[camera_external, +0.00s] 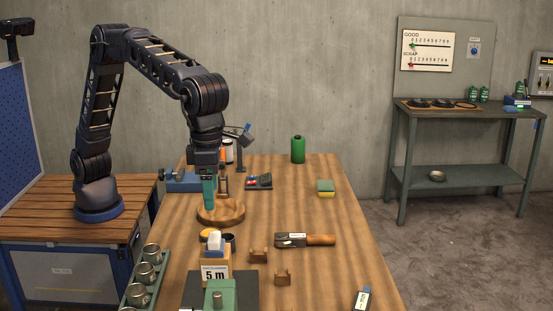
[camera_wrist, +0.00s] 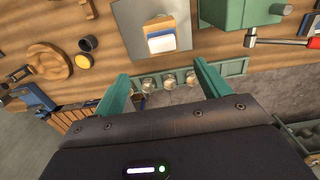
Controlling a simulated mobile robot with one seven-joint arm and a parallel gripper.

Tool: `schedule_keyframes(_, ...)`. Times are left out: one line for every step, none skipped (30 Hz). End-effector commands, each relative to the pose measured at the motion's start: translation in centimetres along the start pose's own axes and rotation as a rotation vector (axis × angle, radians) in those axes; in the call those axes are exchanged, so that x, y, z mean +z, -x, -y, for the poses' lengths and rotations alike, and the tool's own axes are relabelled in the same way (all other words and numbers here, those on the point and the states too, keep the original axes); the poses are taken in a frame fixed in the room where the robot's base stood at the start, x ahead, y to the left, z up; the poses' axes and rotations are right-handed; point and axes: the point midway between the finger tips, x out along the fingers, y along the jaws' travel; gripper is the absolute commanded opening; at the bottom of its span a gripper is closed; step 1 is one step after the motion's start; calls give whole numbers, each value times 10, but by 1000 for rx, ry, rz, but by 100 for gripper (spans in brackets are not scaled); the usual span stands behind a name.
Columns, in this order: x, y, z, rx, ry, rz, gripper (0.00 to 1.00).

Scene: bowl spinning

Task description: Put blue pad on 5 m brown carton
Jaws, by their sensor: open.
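The brown carton (camera_external: 214,274) marked "5 m" stands on a grey plate near the front of the table. A white piece with a blue face (camera_external: 215,243) sits at the carton's top; I cannot tell whether it is the blue pad. In the wrist view the white and blue piece (camera_wrist: 169,41) shows beyond my fingers, at the carton (camera_wrist: 158,24). My gripper (camera_external: 208,192) points down at the round wooden piece, behind the carton. In the wrist view my gripper (camera_wrist: 162,86) is open, with nothing between its teal fingers.
The round wooden piece (camera_external: 221,213) lies below my gripper. A green rack of metal cups (camera_external: 146,275) runs along the left edge, and a green block (camera_external: 220,295) stands in front. The right side is mostly clear.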

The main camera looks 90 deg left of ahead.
Motion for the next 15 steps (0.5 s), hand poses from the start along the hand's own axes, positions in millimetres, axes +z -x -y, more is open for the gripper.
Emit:
schedule_keyframes(2, 6, -9, -4, 30, 6, 75)
schedule_keyframes(3, 10, -16, -6, 55, 9, 75)
schedule_keyframes(5, 15, -28, -9, 98, 14, 75)
schedule_keyframes(6, 20, -38, -13, 137, 19, 75)
schedule_keyframes(8, 25, -49, -16, 181, 24, 75)
schedule_keyframes(9, 32, -66, -21, 243, 31, 75)
schedule_keyframes(9, 37, -79, -26, 294, 36, 75)
schedule_keyframes(9, 42, -92, -30, 346, 41, 75)
schedule_keyframes(10, 48, -110, -37, 415, 48, 75)
schedule_keyframes(9, 53, -123, -42, 466, 53, 75)
schedule_keyframes(8, 57, -136, -47, 518, 58, 75)
schedule_keyframes(7, 62, -153, -54, 587, 64, 75)
schedule_keyframes(6, 66, -166, -59, 638, 68, 75)
schedule_keyframes(5, 70, -179, -66, 690, 73, 75)
schedule_keyframes(2, 74, -196, -74, 759, 78, 75)
